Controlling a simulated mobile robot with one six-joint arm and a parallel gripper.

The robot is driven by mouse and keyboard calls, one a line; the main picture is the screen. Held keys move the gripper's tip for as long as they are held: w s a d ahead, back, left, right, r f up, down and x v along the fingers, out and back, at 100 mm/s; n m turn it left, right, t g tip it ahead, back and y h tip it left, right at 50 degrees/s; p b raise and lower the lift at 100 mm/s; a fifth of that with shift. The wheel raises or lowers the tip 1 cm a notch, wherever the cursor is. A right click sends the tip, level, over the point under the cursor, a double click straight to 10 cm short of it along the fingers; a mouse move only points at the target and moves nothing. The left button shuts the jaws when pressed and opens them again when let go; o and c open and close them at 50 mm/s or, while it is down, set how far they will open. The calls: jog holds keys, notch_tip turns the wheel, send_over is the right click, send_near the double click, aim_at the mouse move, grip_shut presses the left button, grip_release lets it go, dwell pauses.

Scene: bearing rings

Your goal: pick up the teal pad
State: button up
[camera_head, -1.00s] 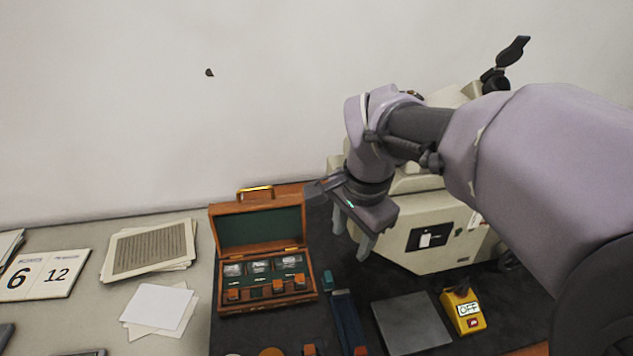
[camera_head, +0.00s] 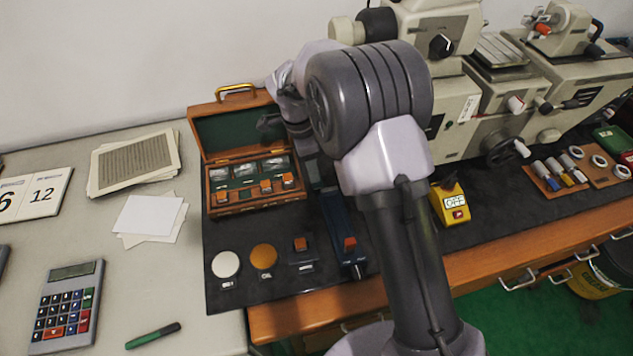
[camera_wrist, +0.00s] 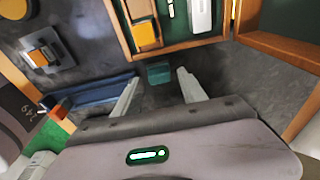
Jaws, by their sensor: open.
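The teal pad (camera_wrist: 160,72) is a small dark teal block on the dark mat in the wrist view, close by the outer wall of the wooden case. My gripper (camera_wrist: 157,79) is open. Its two fingers are spread on either side of the pad, with their tips near the pad's level in the picture. Whether the pad lies fully between them or just beyond the tips I cannot tell. No finger visibly touches it. In the head view my arm hides most of the gripper, and I cannot make out the pad clearly there.
The open wooden case (camera_head: 258,204) with small compartments stands left of my gripper. A long blue bar tool (camera_head: 341,235) lies close to the pad. A yellow OFF switch box (camera_head: 450,205) and beige machine (camera_head: 455,100) stand to the right. Round pads lie in front of the case.

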jog(key=f, duration=0.1)
jog(key=d+f+b, duration=0.1)
jog(key=f, duration=0.1)
jog(key=f+b, duration=0.1)
jog(key=shift+d+f, duration=0.3)
jog(key=shift+f, duration=0.05)
jog(key=shift+r, duration=0.1)
grip_shut()
jog(key=shift+r, duration=0.1)
